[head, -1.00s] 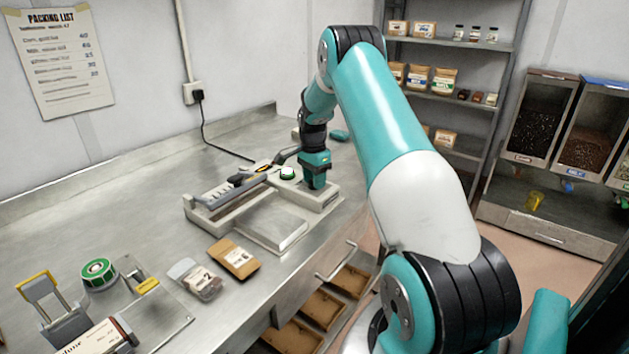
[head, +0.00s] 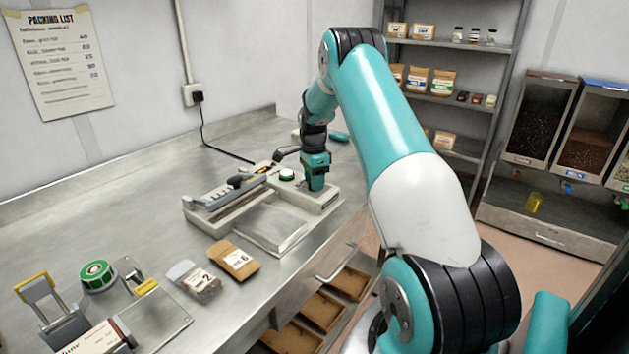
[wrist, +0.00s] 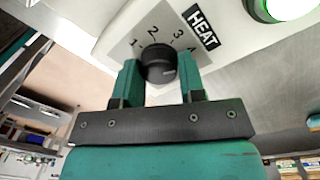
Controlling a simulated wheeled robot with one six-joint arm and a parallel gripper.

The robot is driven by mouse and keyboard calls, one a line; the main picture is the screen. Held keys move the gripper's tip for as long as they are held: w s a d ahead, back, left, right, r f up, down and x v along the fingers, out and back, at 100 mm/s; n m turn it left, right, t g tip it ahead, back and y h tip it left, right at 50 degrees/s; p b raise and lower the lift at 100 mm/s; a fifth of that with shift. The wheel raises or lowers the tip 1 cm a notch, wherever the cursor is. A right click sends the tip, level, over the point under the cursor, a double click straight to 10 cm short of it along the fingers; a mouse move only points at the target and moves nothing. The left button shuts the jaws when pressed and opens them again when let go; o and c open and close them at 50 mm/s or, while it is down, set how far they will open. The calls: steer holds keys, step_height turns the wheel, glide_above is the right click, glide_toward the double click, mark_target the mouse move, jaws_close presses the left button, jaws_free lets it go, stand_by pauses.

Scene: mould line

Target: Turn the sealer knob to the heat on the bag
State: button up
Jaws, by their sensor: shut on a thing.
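The heat sealer (head: 240,202) stands on the steel bench, with a green button (head: 287,174) on its right part. In the wrist view its dark round knob (wrist: 158,60) sits on a grey dial marked 1, 2, 3 and partly hidden further marks, beside a black HEAT label (wrist: 201,28). My gripper (wrist: 160,80) is shut on the knob, one finger on each side. In the head view my gripper (head: 316,178) is at the sealer's right end and hides the knob. A brown bag (head: 234,260) marked 6 and a clear-fronted bag (head: 195,281) marked 2 lie on the bench.
A green tape roll (head: 97,275) and a yellow-handled device (head: 52,305) stand at the front left. A packing list (head: 62,62) hangs on the wall. Shelves (head: 450,97) and bins (head: 560,125) stand at the right. The bench behind the sealer is mostly clear.

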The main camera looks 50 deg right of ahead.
steer(key=o, duration=0.9)
steer(key=shift+o, duration=0.2)
steer(key=shift+r, duration=0.1)
step_height(320, 180, up, 17)
steer(key=b, duration=0.2)
steer(key=shift+w+d+r, duration=0.2)
steer(key=shift+w+d, duration=0.05)
steer(key=shift+w, duration=0.15)
steer(key=s+a+r+n+t, duration=0.1)
steer(key=s+a+r+n, duration=0.1)
steer(key=a+n, duration=0.8)
steer(key=s+a+r+n, duration=0.1)
steer(key=a+n, duration=0.3)
steer(key=a, duration=1.2)
steer(key=s+a+f+n+y, duration=0.1)
steer(key=s+a+n+y, duration=0.1)
steer(key=s+a+n, duration=0.6)
steer(key=s+a+f+n+y, duration=0.2)
steer(key=s+a+n, duration=0.6)
steer(key=s+a, duration=0.4)
steer(key=s, duration=0.5)
steer(key=shift+s+a+f+n, duration=0.2)
steer(key=shift+a+f+n, duration=0.05)
steer(key=shift+a+n, duration=0.05)
